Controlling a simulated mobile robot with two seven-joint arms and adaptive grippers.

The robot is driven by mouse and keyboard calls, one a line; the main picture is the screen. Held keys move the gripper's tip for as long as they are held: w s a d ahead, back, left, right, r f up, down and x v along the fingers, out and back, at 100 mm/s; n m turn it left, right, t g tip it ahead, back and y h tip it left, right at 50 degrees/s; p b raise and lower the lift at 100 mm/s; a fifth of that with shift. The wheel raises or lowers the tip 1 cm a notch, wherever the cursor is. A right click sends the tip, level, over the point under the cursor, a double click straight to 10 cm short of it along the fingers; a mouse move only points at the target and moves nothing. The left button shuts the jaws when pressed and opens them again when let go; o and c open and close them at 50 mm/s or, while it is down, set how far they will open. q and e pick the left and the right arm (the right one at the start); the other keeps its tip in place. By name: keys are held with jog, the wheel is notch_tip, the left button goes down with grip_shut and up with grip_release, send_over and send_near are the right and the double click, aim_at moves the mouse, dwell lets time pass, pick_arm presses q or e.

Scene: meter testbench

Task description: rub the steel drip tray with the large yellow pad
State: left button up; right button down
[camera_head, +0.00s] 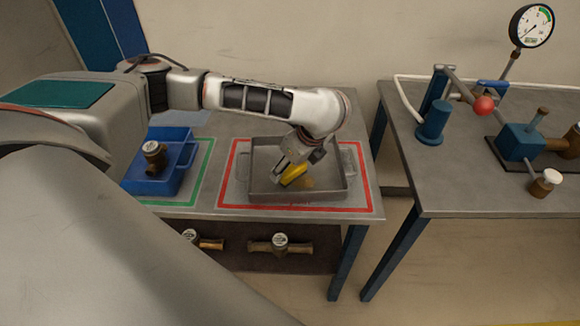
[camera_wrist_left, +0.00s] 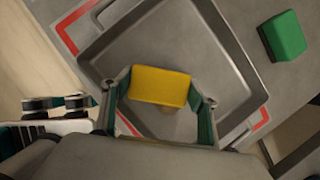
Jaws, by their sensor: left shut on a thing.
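The steel drip tray (camera_head: 328,193) is a square grey pan with raised walls and side handles, standing inside a red outline on the left table. My left gripper (camera_head: 293,176) reaches down into the tray and is shut on the large yellow pad (camera_head: 294,174). In the left wrist view the yellow pad (camera_wrist_left: 160,86) sits between the two fingers, over the tray floor (camera_wrist_left: 180,45). A brownish stain (camera_head: 308,184) shows on the tray floor beside the pad. I cannot tell whether the pad touches the floor. My right gripper is not in view.
A blue bin (camera_head: 183,172) with a brass meter (camera_head: 154,155) stands left of the tray in a green outline. A green block (camera_wrist_left: 283,36) lies outside the tray. Brass meters (camera_head: 280,244) lie on the lower shelf. A gap separates the right testbench (camera_head: 420,185).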

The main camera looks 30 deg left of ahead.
aim_at(304, 171)
pick_arm(q)
jog(key=shift+f, duration=0.1)
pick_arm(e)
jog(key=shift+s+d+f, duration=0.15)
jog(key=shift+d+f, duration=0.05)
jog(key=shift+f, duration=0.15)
pick_arm(q)
jog(key=shift+f, duration=0.85)
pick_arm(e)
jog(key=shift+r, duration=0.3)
